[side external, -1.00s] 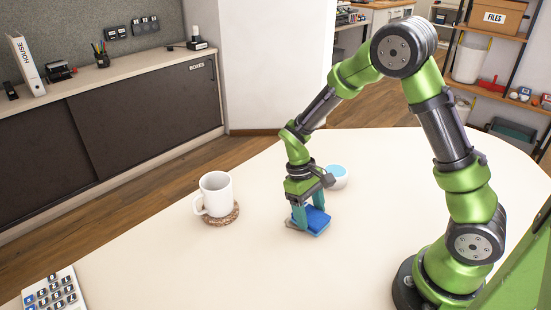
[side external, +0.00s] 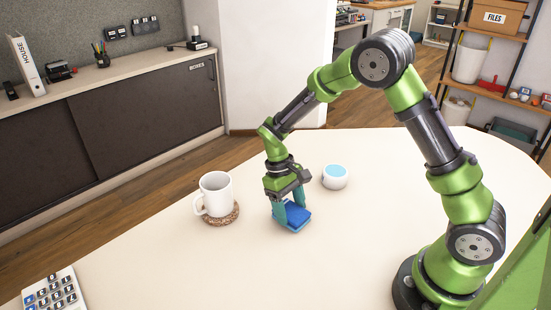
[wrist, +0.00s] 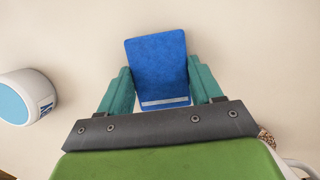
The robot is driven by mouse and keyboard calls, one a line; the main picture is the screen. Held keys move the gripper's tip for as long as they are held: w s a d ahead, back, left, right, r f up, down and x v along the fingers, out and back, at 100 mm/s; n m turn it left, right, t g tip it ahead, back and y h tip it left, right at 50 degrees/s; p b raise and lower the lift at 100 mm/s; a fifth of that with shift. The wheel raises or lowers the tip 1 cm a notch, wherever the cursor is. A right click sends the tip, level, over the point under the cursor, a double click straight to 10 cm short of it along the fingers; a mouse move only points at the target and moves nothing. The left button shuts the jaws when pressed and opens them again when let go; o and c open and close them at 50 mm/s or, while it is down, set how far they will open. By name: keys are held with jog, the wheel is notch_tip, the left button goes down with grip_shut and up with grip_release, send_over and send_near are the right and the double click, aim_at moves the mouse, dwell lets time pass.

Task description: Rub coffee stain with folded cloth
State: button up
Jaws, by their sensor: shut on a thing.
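A folded blue cloth (side external: 294,216) with a pale stripe near one edge sits at table level on the cream tabletop (side external: 330,255). It also shows in the wrist view (wrist: 158,62). My gripper (side external: 290,207) points down and is shut on the cloth, with a teal finger at each side; it shows in the wrist view too (wrist: 161,88). I see no coffee stain on the bare table in either current view. Whether any stain lies under the cloth is hidden.
A white mug (side external: 216,188) stands on a brown coaster (side external: 224,219) left of my gripper. A white round pot with a light blue top (side external: 335,181) stands to the right, also in the wrist view (wrist: 22,100). A calculator (side external: 54,290) lies front left. The table front is clear.

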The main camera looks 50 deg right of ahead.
jog(key=shift+w, duration=2.2)
jog(key=shift+s, duration=5.05)
notch_tip(320, 180, up, 8)
